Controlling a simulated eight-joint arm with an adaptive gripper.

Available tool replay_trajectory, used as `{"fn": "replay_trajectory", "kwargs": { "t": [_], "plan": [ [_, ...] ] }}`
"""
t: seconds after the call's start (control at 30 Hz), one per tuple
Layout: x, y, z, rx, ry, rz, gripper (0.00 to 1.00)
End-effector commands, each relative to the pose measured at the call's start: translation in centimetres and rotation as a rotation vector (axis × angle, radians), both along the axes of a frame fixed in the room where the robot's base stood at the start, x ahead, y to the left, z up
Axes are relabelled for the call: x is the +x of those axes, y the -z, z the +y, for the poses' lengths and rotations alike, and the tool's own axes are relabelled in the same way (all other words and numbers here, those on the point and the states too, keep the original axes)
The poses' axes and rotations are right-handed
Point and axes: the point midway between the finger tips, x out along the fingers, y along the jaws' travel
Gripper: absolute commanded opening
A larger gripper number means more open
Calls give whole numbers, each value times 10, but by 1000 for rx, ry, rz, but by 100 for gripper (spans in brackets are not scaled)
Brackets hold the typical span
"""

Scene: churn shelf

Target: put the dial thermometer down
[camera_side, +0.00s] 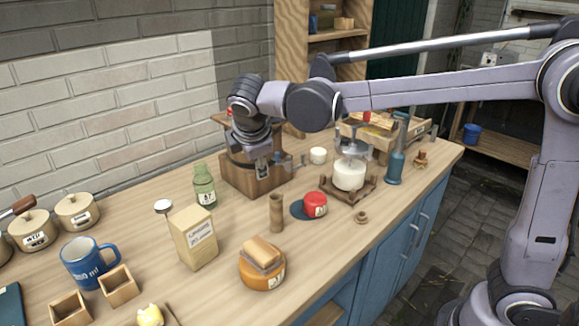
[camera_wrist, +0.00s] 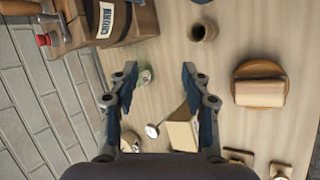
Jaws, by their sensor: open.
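The dial thermometer (camera_side: 163,206) shows as a small round white face with a dark rim and a short thin stem, left of the carton. My gripper (camera_side: 262,160) is in front of the wooden churn box, above the counter and apart from the thermometer. In the wrist view my gripper (camera_wrist: 158,72) has its fingers spread, with nothing held between them.
A green bottle (camera_side: 204,187) and a carton (camera_side: 194,238) stand near the thermometer. The wooden churn box (camera_side: 257,178) is close to my gripper. A blue mug (camera_side: 88,264), small wooden boxes and lidded pots crowd the left. Bare counter (camera_side: 222,290) shows near the front.

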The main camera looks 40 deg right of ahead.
Motion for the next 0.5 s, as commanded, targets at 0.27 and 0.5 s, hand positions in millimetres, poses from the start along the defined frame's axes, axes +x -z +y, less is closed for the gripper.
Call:
{"fn": "replay_trajectory", "kwargs": {
  "t": [0.27,0.5],
  "plan": [
    [-81,13,-57,357,325,-122,48],
    [-148,41,-81,666,627,-234,48]
  ]
}}
